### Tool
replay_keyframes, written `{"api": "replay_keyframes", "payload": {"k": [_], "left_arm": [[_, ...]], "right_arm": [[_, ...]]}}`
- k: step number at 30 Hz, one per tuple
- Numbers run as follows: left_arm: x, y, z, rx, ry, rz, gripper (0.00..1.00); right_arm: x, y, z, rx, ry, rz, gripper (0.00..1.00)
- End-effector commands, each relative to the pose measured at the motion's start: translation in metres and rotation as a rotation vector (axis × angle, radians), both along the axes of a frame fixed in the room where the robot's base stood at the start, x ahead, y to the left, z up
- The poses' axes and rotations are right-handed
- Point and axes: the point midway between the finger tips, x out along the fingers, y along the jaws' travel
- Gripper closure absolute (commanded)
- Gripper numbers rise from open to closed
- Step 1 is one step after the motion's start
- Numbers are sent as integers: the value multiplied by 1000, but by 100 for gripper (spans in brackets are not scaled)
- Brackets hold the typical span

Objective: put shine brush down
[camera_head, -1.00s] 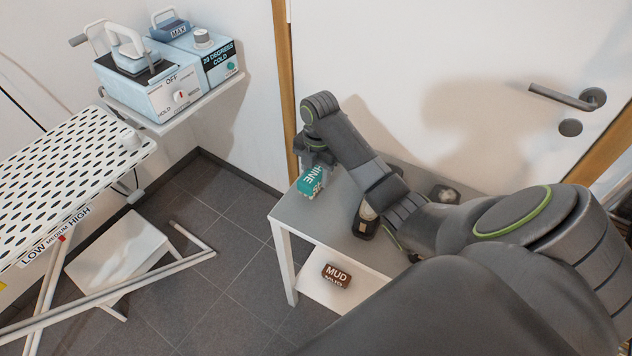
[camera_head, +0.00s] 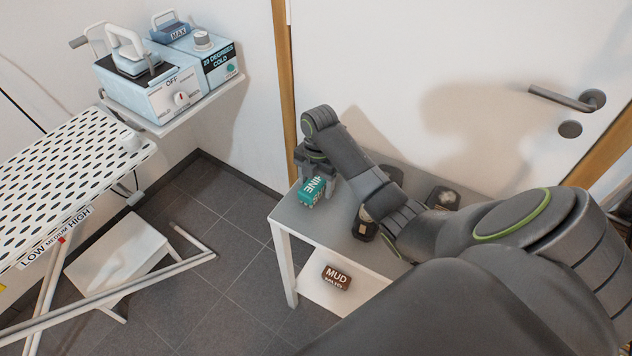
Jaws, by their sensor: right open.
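The shine brush (camera_head: 314,191) is a small teal block with white lettering. It sits at the far left end of the grey tabletop of the small table (camera_head: 295,217). My right gripper (camera_head: 316,173) is directly above the brush, pointing down, with its fingers at the brush's upper part. The fingertips are small and partly hidden by the wrist, but the gripper is open. The brush seems to rest on the tabletop. My left gripper is not in view.
A brown mud brush (camera_head: 336,277) lies on the lower shelf. Dark shoes (camera_head: 443,197) stand on the tabletop, partly behind my right arm. A door with a handle (camera_head: 562,97) is behind the table. An ironing board (camera_head: 70,175) and a blue iron station (camera_head: 160,80) stand at left.

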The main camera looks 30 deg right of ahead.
Motion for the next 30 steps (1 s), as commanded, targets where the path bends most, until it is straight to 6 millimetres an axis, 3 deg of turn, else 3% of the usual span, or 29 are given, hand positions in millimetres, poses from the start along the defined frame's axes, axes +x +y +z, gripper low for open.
{"api": "replay_keyframes", "payload": {"k": [5, 10, 14, 21, 30], "left_arm": [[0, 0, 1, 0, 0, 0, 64], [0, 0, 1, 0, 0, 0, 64], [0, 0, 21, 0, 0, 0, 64], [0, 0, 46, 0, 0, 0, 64], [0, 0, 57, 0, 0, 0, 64]], "right_arm": [[1, -2, 15, -3, -4, 0, 37], [3, -4, 52, -2, -8, 1, 37], [3, -5, 87, 0, -2, 1, 37], [3, -7, 112, 0, -1, 0, 37], [4, -8, 123, 0, -1, -1, 37]]}}
